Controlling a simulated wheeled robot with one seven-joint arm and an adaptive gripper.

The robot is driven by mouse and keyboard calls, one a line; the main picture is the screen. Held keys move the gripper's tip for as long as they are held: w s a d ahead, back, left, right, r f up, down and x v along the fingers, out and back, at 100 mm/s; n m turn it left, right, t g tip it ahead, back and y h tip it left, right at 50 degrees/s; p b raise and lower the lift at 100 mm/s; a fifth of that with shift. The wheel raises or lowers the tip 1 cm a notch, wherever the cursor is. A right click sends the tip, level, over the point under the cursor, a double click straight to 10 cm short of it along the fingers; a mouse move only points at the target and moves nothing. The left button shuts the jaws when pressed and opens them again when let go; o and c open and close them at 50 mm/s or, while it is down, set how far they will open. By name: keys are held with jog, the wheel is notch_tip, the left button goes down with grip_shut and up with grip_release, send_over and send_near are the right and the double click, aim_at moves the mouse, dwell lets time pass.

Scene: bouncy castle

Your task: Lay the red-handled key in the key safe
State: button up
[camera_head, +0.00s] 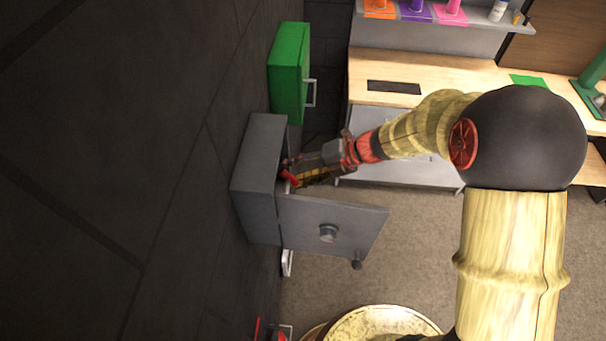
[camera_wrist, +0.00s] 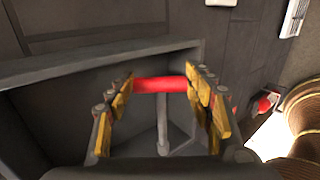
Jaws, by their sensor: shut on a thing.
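The key safe (camera_head: 258,160) is a grey box on the dark wall, with its door (camera_head: 355,222) swung open towards the room. My gripper (camera_head: 292,176) reaches into its opening from the right. My gripper is shut on the red-handled key (camera_head: 289,177). In the wrist view, the red handle (camera_wrist: 159,85) lies crosswise between the two yellow-padded fingers. The safe's grey rim (camera_wrist: 100,66) and dark inside show behind and below it. A thin grey shaft hangs below the handle. I cannot tell whether the key touches the safe's floor.
A green box (camera_head: 289,75) is on the wall just beyond the safe. A wooden counter (camera_head: 445,72) with a grey cabinet stands at the back right. The open door stands close beside my gripper. The carpet (camera_head: 420,270) in front is clear.

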jog(key=shift+w+a+f+b, duration=0.15)
jog(key=shift+a+b, duration=0.5)
jog(key=shift+a, duration=0.45)
jog(key=shift+a+f+b, duration=0.15)
jog(key=shift+a+b, duration=0.45)
jog(key=shift+a, duration=0.45)
jog(key=shift+d+f+b, duration=0.1)
jog(key=shift+f+b, duration=0.3)
jog(key=shift+f, duration=1)
jog(key=o, duration=1.3)
jog(key=v, duration=1.2)
